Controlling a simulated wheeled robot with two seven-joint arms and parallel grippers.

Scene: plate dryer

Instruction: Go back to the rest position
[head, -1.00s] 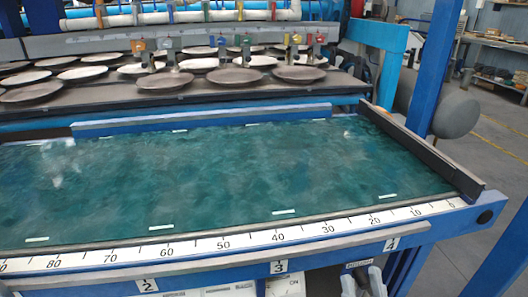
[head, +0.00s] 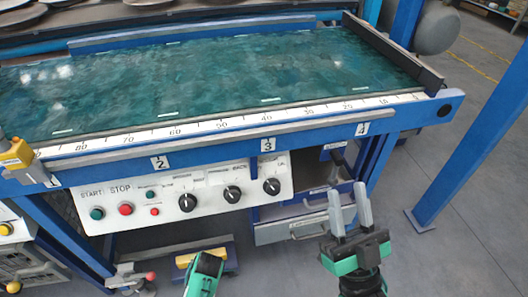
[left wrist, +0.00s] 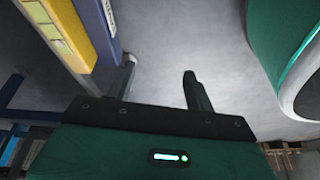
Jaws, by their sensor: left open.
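My right gripper (head: 347,190) is in the head view at the lower right, in front of the machine's lower front. Its two grey fingers point up and stand apart, with nothing between them. In the left wrist view my left gripper (left wrist: 160,68) has its fingers apart and nothing between them, with grey floor behind. A green part of mine shows at the bottom of the head view; the left fingers cannot be made out there.
The blue machine has a green belt (head: 200,85), a ruler edge (head: 215,122) and a control panel (head: 180,195) with buttons and knobs. Dark plates (head: 88,14) lie at the far upper left. A blue post (head: 465,135) stands right. Grey floor (head: 455,265) is clear at lower right.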

